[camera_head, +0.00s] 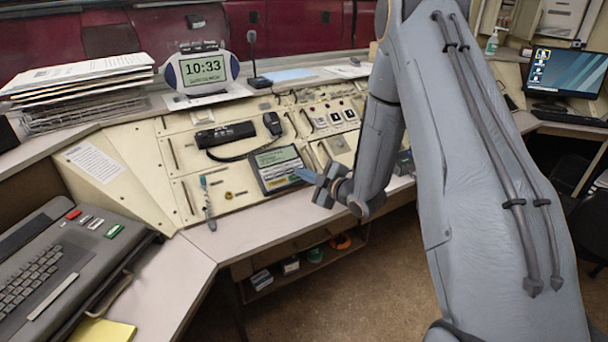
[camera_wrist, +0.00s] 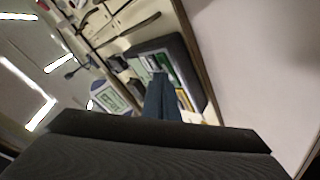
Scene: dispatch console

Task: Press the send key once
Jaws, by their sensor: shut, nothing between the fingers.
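A dark terminal (camera_head: 262,163) with a pale green screen and rows of keys sits in the sloped console face; it also shows in the wrist view (camera_wrist: 188,52). No key label is readable, so I cannot tell which key is send. My gripper (camera_head: 301,173) is at the terminal's right edge in the head view, its blue fingers shut and empty, pointing toward the keys. In the wrist view the fingers (camera_wrist: 162,88) cover part of the terminal's keys. Whether the tips touch a key cannot be told.
A handset (camera_head: 272,123) and black radio unit (camera_head: 225,133) sit above the terminal. A pen-like tool (camera_head: 207,202) is to its left. A keyboard machine (camera_head: 50,262) with red, white and green keys stands at the left. The desk ledge (camera_head: 250,225) below is clear.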

